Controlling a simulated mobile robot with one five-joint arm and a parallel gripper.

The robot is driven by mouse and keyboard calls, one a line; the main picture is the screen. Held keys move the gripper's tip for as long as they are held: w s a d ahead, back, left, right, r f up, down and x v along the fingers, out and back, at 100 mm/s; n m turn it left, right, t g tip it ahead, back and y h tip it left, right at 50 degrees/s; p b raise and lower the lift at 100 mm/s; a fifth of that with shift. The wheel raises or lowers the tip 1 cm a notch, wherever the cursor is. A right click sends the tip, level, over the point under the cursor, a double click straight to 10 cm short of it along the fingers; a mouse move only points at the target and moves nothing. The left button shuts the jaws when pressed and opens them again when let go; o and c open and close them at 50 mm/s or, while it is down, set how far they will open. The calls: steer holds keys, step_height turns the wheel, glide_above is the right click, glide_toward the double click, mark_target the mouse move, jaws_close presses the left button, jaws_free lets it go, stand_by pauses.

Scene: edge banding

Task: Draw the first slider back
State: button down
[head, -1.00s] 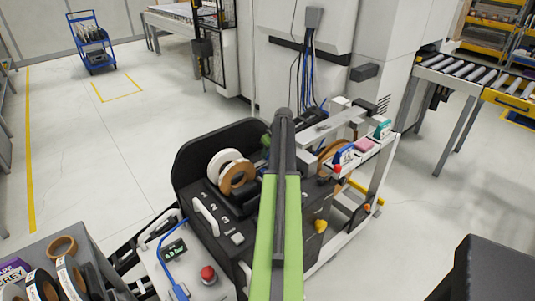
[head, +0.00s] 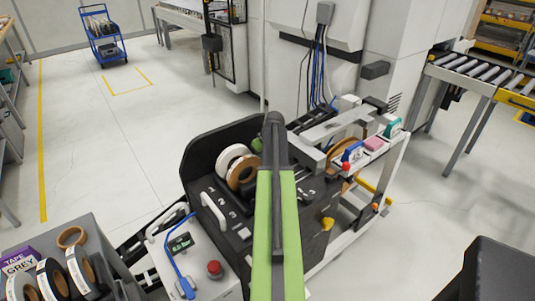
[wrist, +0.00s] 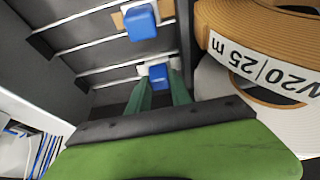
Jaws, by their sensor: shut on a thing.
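My gripper (wrist: 160,92) shows in the wrist view with its teal fingers shut on the nearer blue slider knob (wrist: 158,74). That knob sits on a pale block on a slotted dark panel (wrist: 100,35). A second blue slider knob (wrist: 140,22), on a tan-and-white block, stands farther up in the picture, apart from the fingers. In the head view my arm crosses the black machine (head: 205,145) and hides much of it; the sliders and fingertips cannot be made out there. Which knob is the first cannot be read in the wrist view.
Tape rolls (wrist: 260,40) stand close to the right of my gripper; they also show on the machine in the head view (head: 233,160). A control box with a red button (head: 214,269) is at the front. A grey table with tape (head: 72,237) stands left.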

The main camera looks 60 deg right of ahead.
steer(key=c, duration=1.2)
jaws_free()
steer(key=shift+a, duration=0.25)
steer(key=shift+o, duration=0.2)
steer(key=shift+w, duration=0.1)
steer(key=shift+r+p, duration=0.55)
steer(key=shift+p, duration=0.1)
steer(key=d+p+v, duration=0.1)
steer(key=p+v, duration=0.5)
steer(key=v, duration=0.1)
steer(key=shift+s+a, duration=0.3)
steer(key=shift+w+a+f, duration=0.1)
